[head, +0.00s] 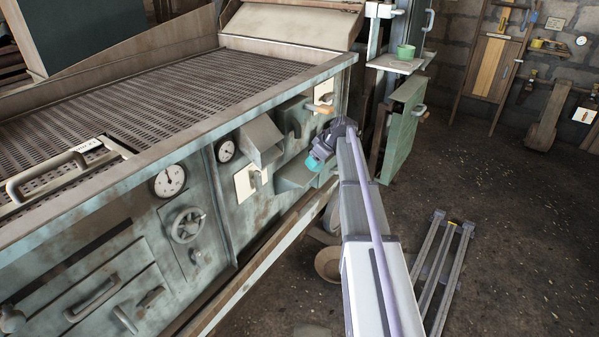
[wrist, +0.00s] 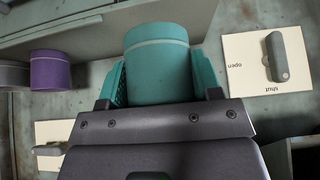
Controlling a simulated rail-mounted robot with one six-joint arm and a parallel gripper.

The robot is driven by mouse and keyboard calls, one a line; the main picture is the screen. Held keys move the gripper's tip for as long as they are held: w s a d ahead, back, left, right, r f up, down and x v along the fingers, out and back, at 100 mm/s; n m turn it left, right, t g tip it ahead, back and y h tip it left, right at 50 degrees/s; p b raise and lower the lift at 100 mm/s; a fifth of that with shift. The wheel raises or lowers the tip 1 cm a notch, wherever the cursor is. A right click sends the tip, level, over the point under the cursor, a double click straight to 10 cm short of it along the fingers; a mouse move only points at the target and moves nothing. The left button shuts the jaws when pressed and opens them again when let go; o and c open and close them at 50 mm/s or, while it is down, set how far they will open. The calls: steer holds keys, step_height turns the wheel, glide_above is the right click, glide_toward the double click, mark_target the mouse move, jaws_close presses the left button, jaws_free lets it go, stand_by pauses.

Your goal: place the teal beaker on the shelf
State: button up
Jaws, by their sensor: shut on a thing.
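The teal beaker (wrist: 157,55) is between the two teal fingers of my gripper (wrist: 160,82) in the wrist view. A light ring runs around it near the end away from my gripper. My gripper is shut on it. In the head view my gripper (head: 320,155) is at the machine's front, close to a grey-green ledge (head: 296,174); the beaker is hard to tell from the fingers there. Ledges and bins jut from the machine front; I cannot tell which is the task's shelf.
A purple beaker (wrist: 58,70) is at the left of the wrist view. A lever plate labelled open and shut (wrist: 240,75) is at the right. A grey hood (head: 262,140) and a gauge (head: 227,150) are on the machine front. A green cup (head: 405,51) stands on a side shelf (head: 391,65).

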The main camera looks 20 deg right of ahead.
steer(key=shift+w+a+f, duration=0.4)
steer(key=shift+w+f, duration=0.3)
steer(key=shift+w, duration=0.15)
steer(key=shift+w+a, duration=0.2)
steer(key=shift+a, duration=0.1)
steer(key=w+a+f+b, duration=0.2)
steer(key=w+f+b, duration=0.1)
steer(key=shift+w, duration=0.25)
steer(key=shift+s+r, duration=0.1)
steer(key=shift+r, duration=0.1)
steer(key=shift+f+b, duration=0.3)
steer(key=shift+b, duration=0.05)
steer(key=o, duration=0.9)
steer(key=shift+r, duration=0.15)
